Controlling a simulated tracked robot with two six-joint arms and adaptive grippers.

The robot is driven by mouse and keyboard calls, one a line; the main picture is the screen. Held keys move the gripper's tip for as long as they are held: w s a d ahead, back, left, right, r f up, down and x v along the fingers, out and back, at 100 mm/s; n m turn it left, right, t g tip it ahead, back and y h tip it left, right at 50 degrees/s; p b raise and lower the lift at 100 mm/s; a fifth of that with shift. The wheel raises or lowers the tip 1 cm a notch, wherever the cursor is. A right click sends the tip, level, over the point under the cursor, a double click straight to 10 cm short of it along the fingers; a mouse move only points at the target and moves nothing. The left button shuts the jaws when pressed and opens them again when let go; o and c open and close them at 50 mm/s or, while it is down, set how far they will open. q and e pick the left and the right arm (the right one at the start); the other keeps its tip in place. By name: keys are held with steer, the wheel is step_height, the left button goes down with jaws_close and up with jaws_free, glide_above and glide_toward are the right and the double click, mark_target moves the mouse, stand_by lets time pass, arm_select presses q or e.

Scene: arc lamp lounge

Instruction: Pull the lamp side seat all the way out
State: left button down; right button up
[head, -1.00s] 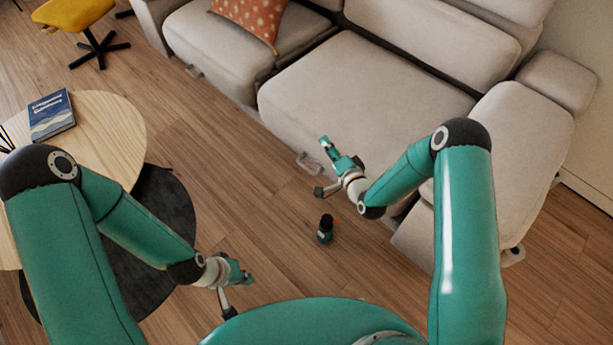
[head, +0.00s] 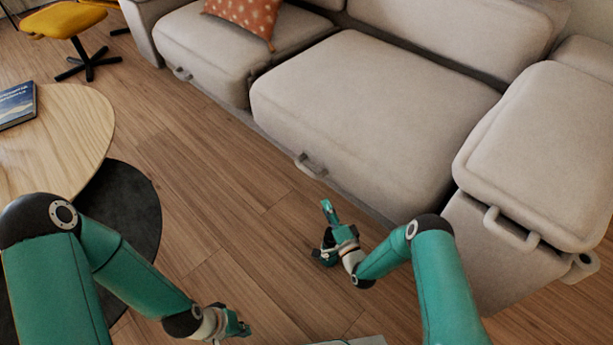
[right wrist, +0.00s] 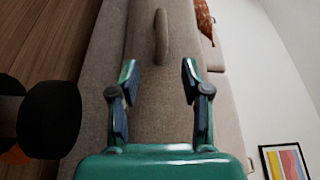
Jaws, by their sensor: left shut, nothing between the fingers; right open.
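A beige sofa shows in the head view. Its wide middle seat (head: 380,110) has a handle (head: 310,165) on its front face. Its left seat (head: 220,45) also has a front handle (head: 182,73). No lamp is in view, so I cannot tell which seat is the lamp side seat. My right gripper (head: 332,232) is open, low in front of the middle seat. In the right wrist view a handle (right wrist: 161,35) stands ahead between the open fingers (right wrist: 160,85), apart from them. My left gripper (head: 240,328) is shut and empty above the floor.
A right sofa section (head: 540,150) with its own handle (head: 512,230) stands close to my right arm. A round wooden table (head: 60,140) with a book (head: 16,105) is at left. Wooden floor lies between.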

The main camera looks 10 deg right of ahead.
mark_target(307, 170)
steer(key=b+x, duration=0.6)
steer(key=x, duration=0.9)
steer(key=shift+b, duration=0.3)
steer(key=shift+x, duration=0.8)
steer(key=shift+r, duration=0.15)
jaws_close()
